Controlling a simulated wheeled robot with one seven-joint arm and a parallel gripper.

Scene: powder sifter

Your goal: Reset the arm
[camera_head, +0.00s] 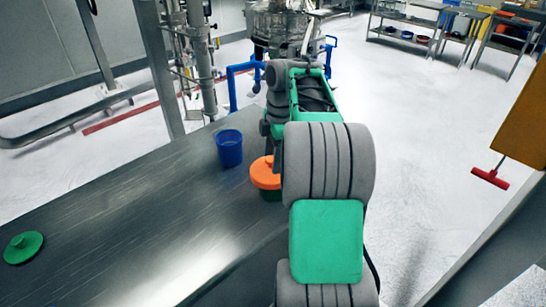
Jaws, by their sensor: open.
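My arm, in green and grey segments, reaches forward over the right edge of the steel table (130,215) and bends down at its far end. My gripper (276,152) is mostly hidden behind my own arm; only a narrow dark part shows, just above an orange lid or bowl (265,173). Its jaws are open, and I see nothing held in it. The orange piece sits on a dark green container (270,194) near the table's right edge, partly covered by my arm. I cannot tell whether the gripper touches the orange piece.
A blue cup (229,148) stands on the table left of the orange piece. A green lid with a knob (23,247) lies at the table's far left. Steel machinery (285,25) with blue supports stands behind. The table's middle is clear. A red squeegee (491,178) is at right.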

